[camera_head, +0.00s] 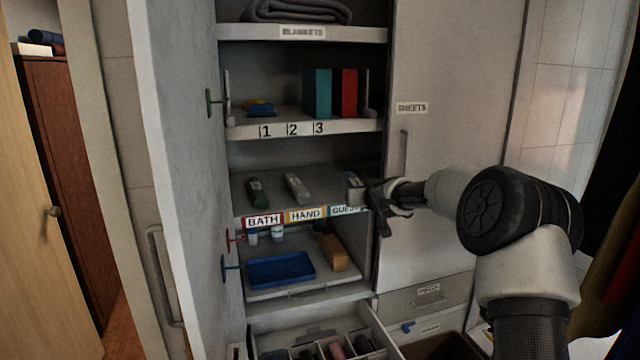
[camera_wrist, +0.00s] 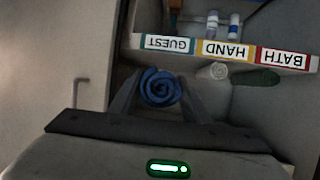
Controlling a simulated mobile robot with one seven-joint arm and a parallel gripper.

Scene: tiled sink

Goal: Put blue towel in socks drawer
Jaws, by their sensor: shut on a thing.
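A rolled blue towel (camera_wrist: 160,87) shows as a spiral end between my gripper's fingers (camera_wrist: 158,98) in the wrist view. In the head view my gripper (camera_head: 370,192) reaches from the right to the right end of the shelf labelled BATH, HAND and GUEST, shut on the towel (camera_head: 354,186) above the GUEST label. An open drawer (camera_head: 318,326) at the bottom of the cabinet has dividers and several dark rolled items in it. No label that reads socks can be made out on it.
A dark green roll (camera_head: 257,191) and a pale roll (camera_head: 297,187) lie on the same shelf. Below are a blue tray (camera_head: 281,270) and a tan box (camera_head: 332,252). The open cabinet door (camera_head: 178,180) stands at left; the SHEETS door (camera_head: 440,130) is closed at right.

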